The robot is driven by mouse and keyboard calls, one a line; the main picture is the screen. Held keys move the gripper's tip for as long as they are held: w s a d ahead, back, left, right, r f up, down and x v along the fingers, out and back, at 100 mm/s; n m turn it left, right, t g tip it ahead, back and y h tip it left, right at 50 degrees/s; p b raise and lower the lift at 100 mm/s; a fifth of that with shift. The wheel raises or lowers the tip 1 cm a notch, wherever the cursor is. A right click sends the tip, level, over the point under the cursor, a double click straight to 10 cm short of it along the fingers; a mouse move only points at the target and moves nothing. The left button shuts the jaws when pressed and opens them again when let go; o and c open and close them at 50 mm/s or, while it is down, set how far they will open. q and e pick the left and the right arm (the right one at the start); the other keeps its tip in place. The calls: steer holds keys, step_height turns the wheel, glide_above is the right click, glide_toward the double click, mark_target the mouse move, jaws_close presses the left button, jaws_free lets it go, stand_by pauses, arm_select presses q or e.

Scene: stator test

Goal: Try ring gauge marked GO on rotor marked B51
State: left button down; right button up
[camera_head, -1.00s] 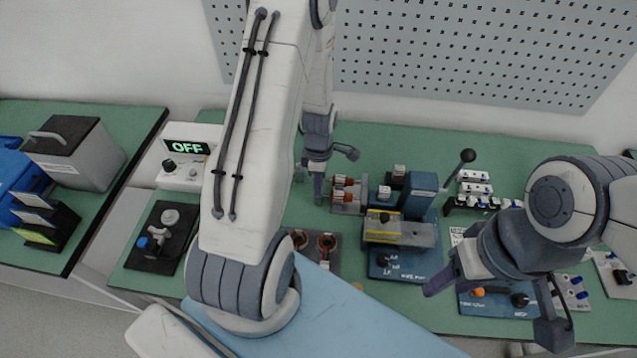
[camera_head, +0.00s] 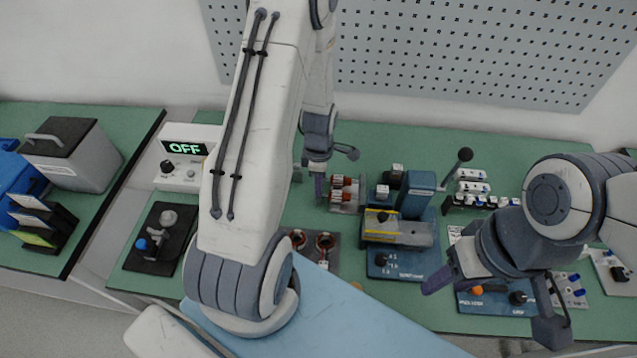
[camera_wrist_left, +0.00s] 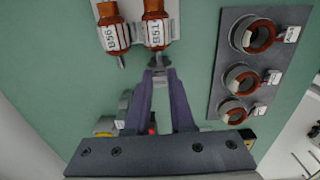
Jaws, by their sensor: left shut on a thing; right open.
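Rotor B51 (camera_wrist_left: 156,32) lies in a light holder, beside rotor B56 (camera_wrist_left: 112,34); both have copper windings and white labels. The two rotors (camera_head: 343,181) also show in the head view, labels unreadable. My left gripper (camera_wrist_left: 158,76) is shut on a small grey piece (camera_wrist_left: 158,63), which appears to be the ring gauge, at the end of B51's shaft. I cannot tell whether it is around the shaft or only against it; no GO marking is readable. In the head view my left gripper (camera_head: 318,188) is just left of the rotors. My right gripper (camera_head: 495,308) is open and empty.
A dark plate with copper-wound rings (camera_wrist_left: 218,106) lies beside the rotor holder. A blue fixture (camera_head: 418,195) with a lever stands right of the rotors. A display reading OFF (camera_head: 186,148) is at the left. The right gripper is over a blue control box (camera_head: 497,302).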

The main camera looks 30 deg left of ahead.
arm_select(q)
steer(key=shift+w+d, duration=0.25)
steer(key=shift+d, duration=0.3)
stand_by(1.5)
steer(key=shift+s+a+p, duration=0.15)
steer(key=shift+s+a, duration=0.15)
steer(key=shift+a, duration=0.25)
steer(key=shift+s+a+p, duration=0.15)
steer(key=shift+s+a, duration=0.1)
steer(key=shift+a, duration=0.3)
stand_by(1.7)
step_height(320, 180, up, 5)
steer(key=p, duration=0.4)
stand_by(0.4)
stand_by(0.3)
